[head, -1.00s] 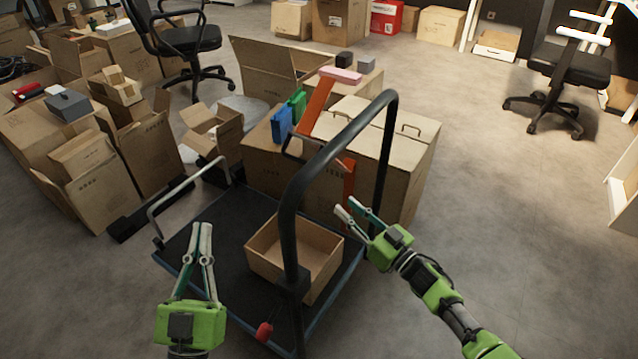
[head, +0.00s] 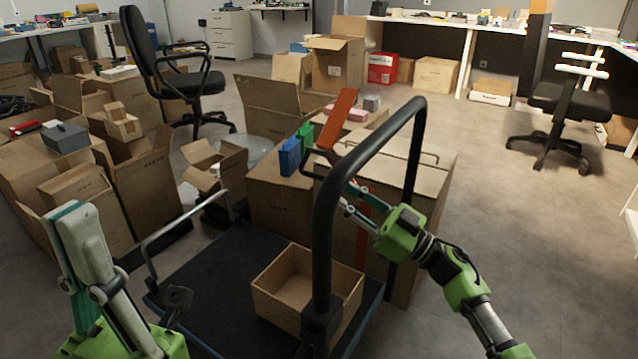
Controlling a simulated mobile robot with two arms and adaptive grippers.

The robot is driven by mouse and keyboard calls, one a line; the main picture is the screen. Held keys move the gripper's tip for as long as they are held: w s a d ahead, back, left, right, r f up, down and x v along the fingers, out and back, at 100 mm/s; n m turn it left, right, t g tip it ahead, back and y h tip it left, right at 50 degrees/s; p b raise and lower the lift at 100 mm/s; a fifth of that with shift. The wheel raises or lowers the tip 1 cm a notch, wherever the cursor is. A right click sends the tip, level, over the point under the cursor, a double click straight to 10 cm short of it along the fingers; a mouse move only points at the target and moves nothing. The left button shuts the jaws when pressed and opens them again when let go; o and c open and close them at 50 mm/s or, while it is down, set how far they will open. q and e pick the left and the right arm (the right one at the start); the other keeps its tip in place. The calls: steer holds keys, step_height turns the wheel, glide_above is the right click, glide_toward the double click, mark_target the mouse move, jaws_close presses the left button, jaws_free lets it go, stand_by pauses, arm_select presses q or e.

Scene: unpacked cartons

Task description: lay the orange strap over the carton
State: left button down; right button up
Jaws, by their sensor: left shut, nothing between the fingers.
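The orange strap (head: 336,118) sticks up at a slant above the large closed carton (head: 424,178) behind the trolley handle. A lower orange length (head: 363,232) hangs down the carton's near side. The black handle hides part of both. My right gripper (head: 347,197) is at the carton's near side, beside the hanging length. Its fingertips are partly behind the handle, so I cannot tell its opening or whether it touches the strap. My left gripper (head: 73,218) is shut and empty at the lower left, away from the strap.
The trolley's black handle (head: 326,215) rises between me and the carton. An open small box (head: 268,293) stands on its deck. Blue (head: 289,157) and green (head: 305,136) items stand beside the strap. Open cartons crowd the left; the floor (head: 520,240) at right is clear.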

mark_target(319, 177)
steer(key=b+x, duration=0.1)
steer(key=x, duration=0.5)
steer(key=shift+d, duration=0.1)
jaws_close()
